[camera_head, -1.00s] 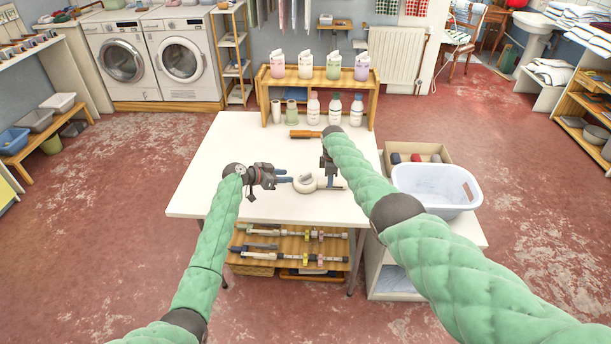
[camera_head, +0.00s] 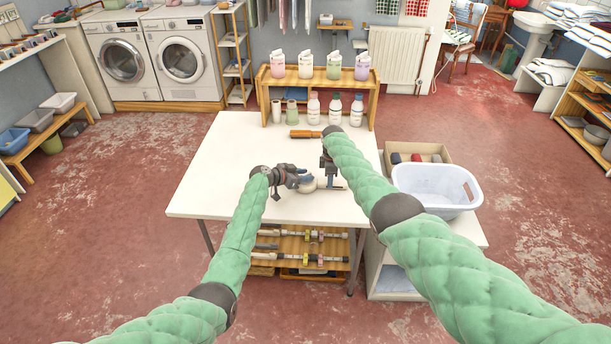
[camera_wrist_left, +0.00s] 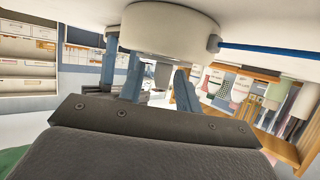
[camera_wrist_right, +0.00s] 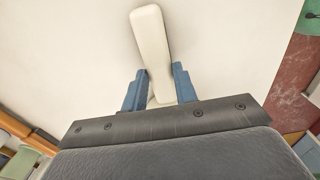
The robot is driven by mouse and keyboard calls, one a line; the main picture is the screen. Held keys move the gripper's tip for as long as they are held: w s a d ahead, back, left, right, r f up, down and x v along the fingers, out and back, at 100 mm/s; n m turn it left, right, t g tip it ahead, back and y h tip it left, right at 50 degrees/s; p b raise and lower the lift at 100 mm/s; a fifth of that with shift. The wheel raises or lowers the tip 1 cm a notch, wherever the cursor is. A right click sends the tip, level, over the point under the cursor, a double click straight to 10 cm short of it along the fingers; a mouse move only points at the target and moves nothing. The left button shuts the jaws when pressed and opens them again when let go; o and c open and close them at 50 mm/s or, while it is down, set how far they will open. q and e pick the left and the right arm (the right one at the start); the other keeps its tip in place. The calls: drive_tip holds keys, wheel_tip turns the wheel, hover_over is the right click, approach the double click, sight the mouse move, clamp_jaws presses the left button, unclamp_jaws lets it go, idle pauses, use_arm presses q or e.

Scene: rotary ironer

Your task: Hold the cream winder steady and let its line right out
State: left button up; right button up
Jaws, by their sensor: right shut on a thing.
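The cream winder (camera_head: 308,186) lies on the white table, partly hidden by my grippers in the head view. In the left wrist view its round body (camera_wrist_left: 170,30) fills the top middle, with a blue line (camera_wrist_left: 265,48) leading out to the right. My right gripper (camera_head: 328,183) is shut on a cream bar-shaped part of it (camera_wrist_right: 150,40), which lies between the fingers in the right wrist view. My left gripper (camera_head: 304,180) is open beside the round body. Its blue fingers (camera_wrist_left: 158,88) are apart, close to the body; whether they touch it I cannot tell.
The white table (camera_head: 225,170) is clear on its left side. A wooden-handled brush (camera_head: 305,134) lies behind the grippers. A wooden rack (camera_head: 315,85) with bottles stands at the back. A pale laundry basket (camera_head: 435,187) stands on the right, beside a cardboard box (camera_head: 440,150).

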use_arm(q)
drive_tip(key=shift+w+d+f, duration=0.15)
drive_tip(key=shift+w+d, duration=0.05)
drive_tip(key=shift+d, duration=0.1)
clamp_jaws()
drive_tip(key=shift+n+t+y, duration=0.3)
drive_tip(key=n+t+y, duration=0.2)
drive_tip(key=shift+f+n, duration=0.1)
drive_tip(key=shift+n, duration=0.3)
drive_tip(key=shift+n+t+y, duration=1)
drive_tip(key=shift+n+y, duration=0.7)
drive_tip(key=shift+y, duration=0.2)
drive_tip(key=shift+n+y, duration=0.4)
drive_tip(key=shift+y, duration=0.1)
